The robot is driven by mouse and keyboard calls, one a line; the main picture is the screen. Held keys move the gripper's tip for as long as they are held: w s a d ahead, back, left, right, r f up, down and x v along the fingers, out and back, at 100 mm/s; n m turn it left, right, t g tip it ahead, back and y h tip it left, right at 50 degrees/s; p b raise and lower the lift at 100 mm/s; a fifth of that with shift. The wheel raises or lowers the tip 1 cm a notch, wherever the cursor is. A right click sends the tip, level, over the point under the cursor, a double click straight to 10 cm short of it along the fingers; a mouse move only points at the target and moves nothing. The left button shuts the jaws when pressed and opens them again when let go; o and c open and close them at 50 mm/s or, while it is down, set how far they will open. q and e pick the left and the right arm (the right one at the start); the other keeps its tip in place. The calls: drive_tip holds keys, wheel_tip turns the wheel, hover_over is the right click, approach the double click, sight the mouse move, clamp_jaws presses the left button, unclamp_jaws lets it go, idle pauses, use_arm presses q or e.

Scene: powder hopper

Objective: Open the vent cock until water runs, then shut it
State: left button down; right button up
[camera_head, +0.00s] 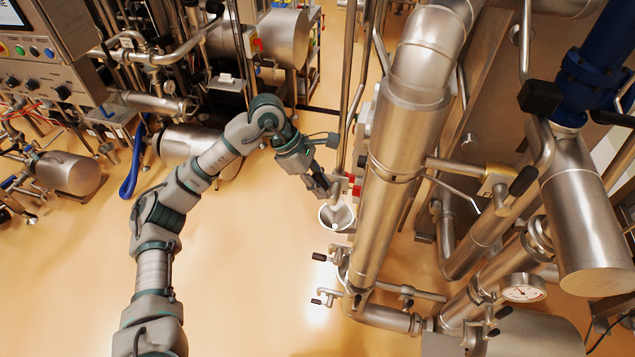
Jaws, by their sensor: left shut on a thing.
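My left gripper (328,188) reaches in from the left and is shut at the vent cock (350,181), a small fitting with red parts on the left side of a tall steel pipe. My fingers cover most of the cock, so how far its handle is turned cannot be told. Just below is a small open metal cup (337,218) with a pale spot inside. Whether water runs into it is too small to tell. My right gripper is not in view.
The thick steel pipe (397,150) stands right beside my left gripper. Below are small valves with black handles (319,257) and a pressure gauge (523,288). A control panel (40,45) is at upper left. The tan floor (250,260) is clear.

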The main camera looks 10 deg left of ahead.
use_arm(q)
drive_tip(key=shift+f, duration=0.15)
drive_tip(key=c, duration=1)
unclamp_jaws()
drive_tip(key=shift+w+d, duration=0.15)
drive_tip(key=shift+w, duration=0.05)
drive_tip(key=shift+s+a+r, duration=0.1)
drive_tip(key=shift+a+r, duration=0.1)
drive_tip(key=shift+r, duration=0.25)
drive_tip(key=v, duration=1.1)
drive_tip(key=shift+a+f, duration=0.1)
idle(1.7)
